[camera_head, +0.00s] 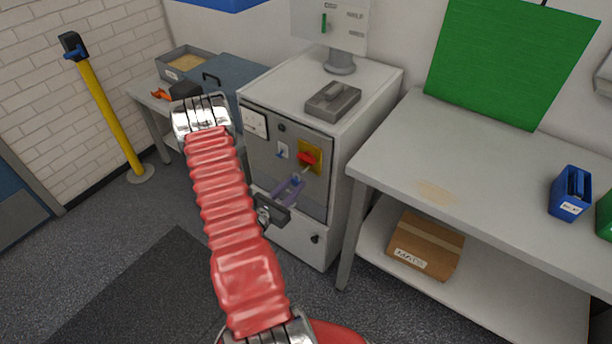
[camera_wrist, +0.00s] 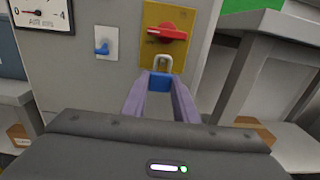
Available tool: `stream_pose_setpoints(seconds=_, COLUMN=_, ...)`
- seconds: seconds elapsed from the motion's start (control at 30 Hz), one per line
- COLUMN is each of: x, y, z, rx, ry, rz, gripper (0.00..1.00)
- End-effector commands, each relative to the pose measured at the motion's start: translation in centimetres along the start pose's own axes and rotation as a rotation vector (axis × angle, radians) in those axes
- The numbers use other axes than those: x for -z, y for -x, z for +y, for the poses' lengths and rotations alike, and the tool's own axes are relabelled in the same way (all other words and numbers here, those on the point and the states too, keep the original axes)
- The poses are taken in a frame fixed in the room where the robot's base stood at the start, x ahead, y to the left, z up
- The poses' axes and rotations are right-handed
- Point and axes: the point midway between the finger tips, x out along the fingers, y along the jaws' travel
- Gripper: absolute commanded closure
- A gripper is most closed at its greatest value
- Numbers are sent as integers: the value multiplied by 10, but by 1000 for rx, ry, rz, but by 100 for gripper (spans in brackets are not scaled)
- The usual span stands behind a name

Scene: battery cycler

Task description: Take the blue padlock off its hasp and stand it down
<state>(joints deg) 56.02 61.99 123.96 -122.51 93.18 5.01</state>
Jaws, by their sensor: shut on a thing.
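The blue padlock (camera_wrist: 160,82) is between the tips of my gripper's purple fingers (camera_wrist: 160,90) in the wrist view, and they are shut on its body. Its pale shackle (camera_wrist: 164,63) points up, at the lower edge of a yellow plate (camera_wrist: 152,50) with a red rotary handle (camera_wrist: 168,33). I cannot tell whether the shackle is still through the hasp. In the head view my gripper (camera_head: 292,188) is at the cabinet front, just below the red handle (camera_head: 306,158). The padlock is not clear there.
A blue toggle (camera_wrist: 102,48) and a gauge (camera_wrist: 40,12) sit left of the plate. A grey bench (camera_head: 420,150) stands right of the cabinet, its near part clear. A blue holder (camera_head: 571,193) stands on its right side. A carton (camera_head: 426,246) is on the lower shelf.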

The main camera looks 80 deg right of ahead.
Motion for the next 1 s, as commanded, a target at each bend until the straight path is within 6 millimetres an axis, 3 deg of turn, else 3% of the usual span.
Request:
stream_pose_setpoints(seconds=0.63, x=0, y=18, z=0, rx=-1, ry=1, rz=-1, gripper=90)
stream_pose_setpoints(seconds=1.0, x=0, y=19, z=0, rx=0, ry=0, rz=-1, gripper=90)
